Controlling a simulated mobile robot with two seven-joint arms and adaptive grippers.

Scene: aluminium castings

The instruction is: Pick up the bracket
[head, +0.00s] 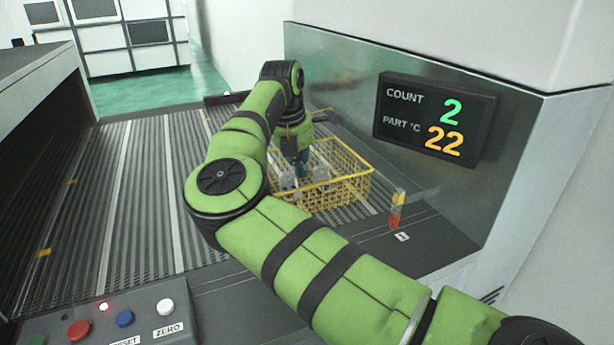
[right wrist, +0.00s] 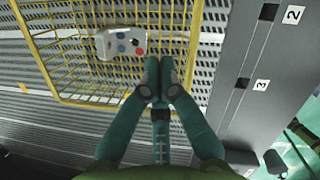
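A yellow wire basket (head: 345,190) stands on the ribbed belt, and its rim also shows in the right wrist view (right wrist: 75,100). Small grey parts (head: 288,181) lie inside it in the head view, too small to tell which is the bracket. In the right wrist view one pale grey part (right wrist: 121,44) with coloured round spots lies in the basket. My right gripper (head: 303,172) is over the basket in the head view. In the right wrist view its teal fingertips (right wrist: 161,76) are together with nothing seen between them, apart from the grey part. My left gripper is not in view.
A display (head: 435,117) reading COUNT 2 and PART °C 22 is on the metal wall at right. A small red and yellow post (head: 397,208) stands on the dark ledge. A button panel (head: 110,322) is at front left. The belt left of my arm is clear.

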